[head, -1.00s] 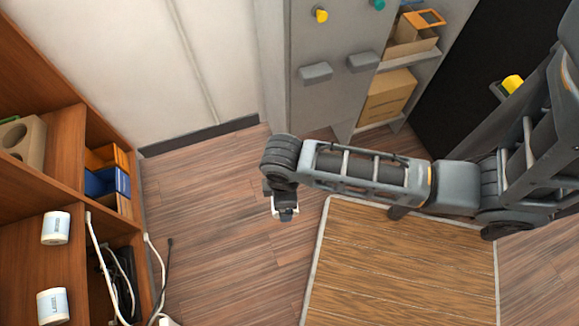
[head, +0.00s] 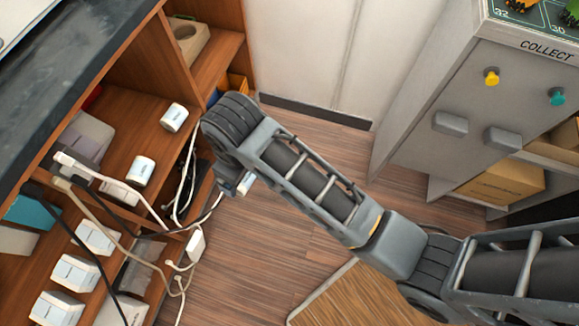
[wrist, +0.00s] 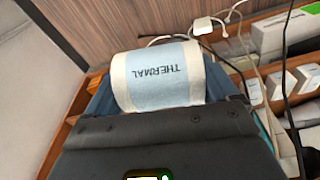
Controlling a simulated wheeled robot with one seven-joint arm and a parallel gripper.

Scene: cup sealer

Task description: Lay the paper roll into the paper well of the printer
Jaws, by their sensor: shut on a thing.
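The paper roll (wrist: 160,75), white with a pale blue band reading THERMAL, is in my gripper (wrist: 158,92) in the wrist view, with a dark blue finger at either side. My gripper (head: 238,185) is shut on it. In the head view only a small pale part of the held roll (head: 247,185) shows past the wrist, over the floor beside the shelf. I cannot make out the printer or its paper well for certain in either view.
Cables and a white adapter (head: 196,246) hang at the shelf front. Several white boxes lie lower left.

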